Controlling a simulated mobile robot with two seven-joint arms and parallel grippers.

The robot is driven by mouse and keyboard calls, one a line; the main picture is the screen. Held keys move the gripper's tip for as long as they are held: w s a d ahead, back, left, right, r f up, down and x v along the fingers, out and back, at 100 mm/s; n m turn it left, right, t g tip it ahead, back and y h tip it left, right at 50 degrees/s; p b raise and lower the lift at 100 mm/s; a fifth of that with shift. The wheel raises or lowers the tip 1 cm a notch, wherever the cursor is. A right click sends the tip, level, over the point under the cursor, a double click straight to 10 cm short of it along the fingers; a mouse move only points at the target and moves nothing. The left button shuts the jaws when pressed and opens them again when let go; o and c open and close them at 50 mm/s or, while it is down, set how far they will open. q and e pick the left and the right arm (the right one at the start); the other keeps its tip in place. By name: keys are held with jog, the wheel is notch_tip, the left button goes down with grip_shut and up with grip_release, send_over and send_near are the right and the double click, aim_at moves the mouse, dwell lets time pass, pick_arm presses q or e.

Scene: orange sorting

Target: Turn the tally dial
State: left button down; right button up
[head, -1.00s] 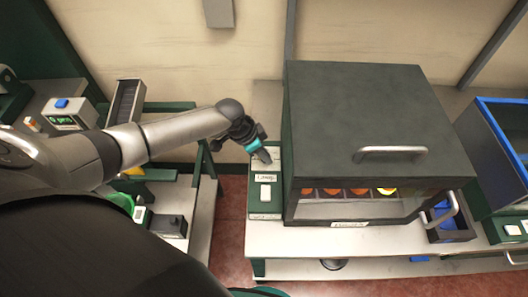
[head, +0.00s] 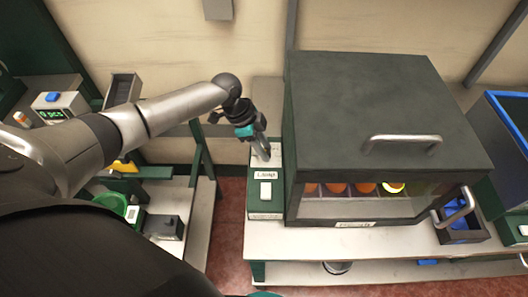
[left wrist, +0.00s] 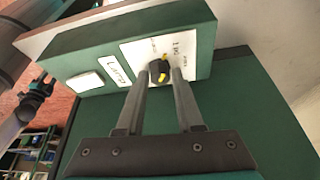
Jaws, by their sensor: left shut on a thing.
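A small black dial (left wrist: 160,71) with a yellow mark sits on a white plate on a green box (head: 251,205). The plate's print is too small to read surely. My left gripper (head: 261,154) reaches down from above to the far part of this box. In the left wrist view its two fingers (left wrist: 161,92) stand on either side of the dial and are shut on it. In the head view the gripper hides the dial. A dark jointed part at the left edge of the wrist view looks like my right arm; its fingers are not clear.
The same box has a white switch (head: 266,190) beside a label. A dark cabinet (head: 380,120) with a handle stands close on the right, with several oranges behind its front opening, one lit yellow. A counter display (head: 58,108) stands at the far left. Red floor separates the two benches.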

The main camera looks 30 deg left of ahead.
pick_arm(q)
jog(key=shift+m+g+b, duration=0.5)
jog(key=shift+m+b, duration=0.5)
jog(key=shift+m, duration=0.5)
jog(key=c, duration=0.5)
grip_release()
jog(key=shift+c, duration=0.2)
jog(key=shift+w+a+r, duration=0.1)
jog(key=v, duration=1.5)
jog(key=shift+a+p, duration=0.15)
jog(key=shift+p, duration=0.25)
